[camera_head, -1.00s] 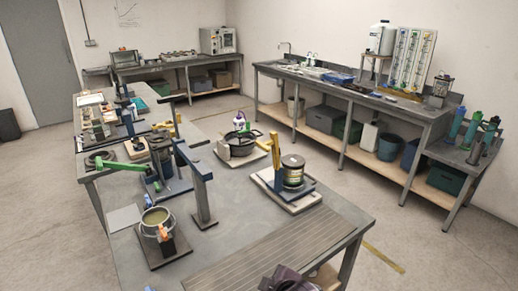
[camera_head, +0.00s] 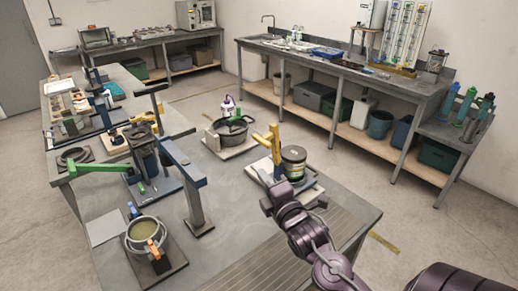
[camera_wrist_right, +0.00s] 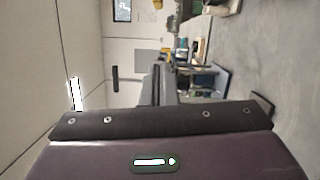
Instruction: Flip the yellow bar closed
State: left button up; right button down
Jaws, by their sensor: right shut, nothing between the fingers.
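The yellow bar (camera_head: 275,148) stands mostly upright on a blue stand beside a dark round canister (camera_head: 293,163), with a short yellow arm reaching left from its upper part. The stand sits on a pale board (camera_head: 313,190) near the right edge of the table. My right gripper (camera_head: 268,203) is shut and empty, just in front of the board and below the bar in the picture. It appears apart from the bar. The right wrist view shows the dark gripper body (camera_wrist_right: 160,120) but no clear yellow bar. My left gripper is out of view.
A blue bar on a grey post (camera_head: 194,195) stands left of my right gripper. A pot with an orange clip (camera_head: 146,232) and a green bar (camera_head: 100,166) are farther left. A black pan (camera_head: 230,131) sits behind. The ribbed table front (camera_head: 255,262) is clear.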

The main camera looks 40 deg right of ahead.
pick_arm(q)
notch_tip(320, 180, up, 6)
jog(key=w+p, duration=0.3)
jog(key=p, duration=0.3)
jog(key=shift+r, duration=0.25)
pick_arm(e)
jog(key=w+d, duration=0.5)
jog(key=w, duration=0.5)
jog(key=shift+w+d+r, duration=0.3)
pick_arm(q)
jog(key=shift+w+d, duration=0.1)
pick_arm(e)
jog(key=shift+w, duration=0.1)
